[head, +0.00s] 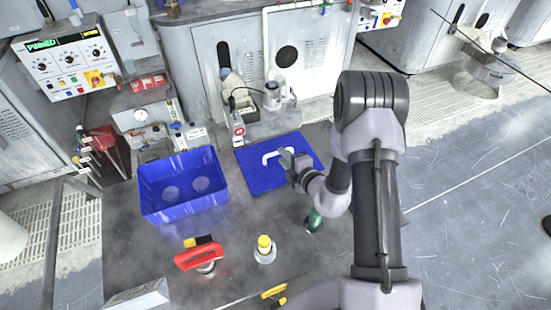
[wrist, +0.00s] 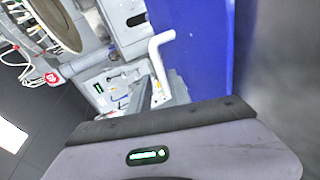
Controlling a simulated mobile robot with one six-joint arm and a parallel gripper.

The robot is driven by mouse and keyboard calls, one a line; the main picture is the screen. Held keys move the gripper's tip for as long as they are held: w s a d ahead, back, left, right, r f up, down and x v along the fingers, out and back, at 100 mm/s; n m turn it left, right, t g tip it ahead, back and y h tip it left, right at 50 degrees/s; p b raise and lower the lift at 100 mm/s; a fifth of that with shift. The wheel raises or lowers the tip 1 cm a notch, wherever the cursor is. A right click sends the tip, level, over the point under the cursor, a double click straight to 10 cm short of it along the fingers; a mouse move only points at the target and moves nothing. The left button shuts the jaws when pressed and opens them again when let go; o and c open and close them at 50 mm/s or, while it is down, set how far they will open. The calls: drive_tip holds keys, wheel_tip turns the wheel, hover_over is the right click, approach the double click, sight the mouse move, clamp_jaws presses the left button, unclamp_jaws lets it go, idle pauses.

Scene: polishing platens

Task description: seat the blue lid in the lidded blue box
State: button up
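The blue lid (head: 258,180) is a flat blue panel with a white bar handle (head: 270,155). It appears to lie on the dark worktop, right of the box. The lidded blue box (head: 185,207) stands open on the left, with two pale round shapes on its floor. My gripper (head: 287,158) is at the right part of the handle. In the wrist view the white handle (wrist: 158,55) runs down between the grey fingers (wrist: 165,92), beside the blue lid (wrist: 205,45). My palm hides the lower finger area, so I cannot tell whether the fingers press on the handle.
A red-handled object (head: 200,258), a yellow-capped item (head: 264,250) and a green object (head: 313,221) stand on the front of the worktop (head: 230,225). Bottles and a gauge unit (head: 143,115) stand behind the box. A narrow bare strip separates box and lid.

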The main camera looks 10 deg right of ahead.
sight(278, 157)
drive_tip(key=b+x, duration=0.1)
drive_tip(key=x, duration=0.3)
drive_tip(key=shift+w+f, duration=0.25)
clamp_jaws()
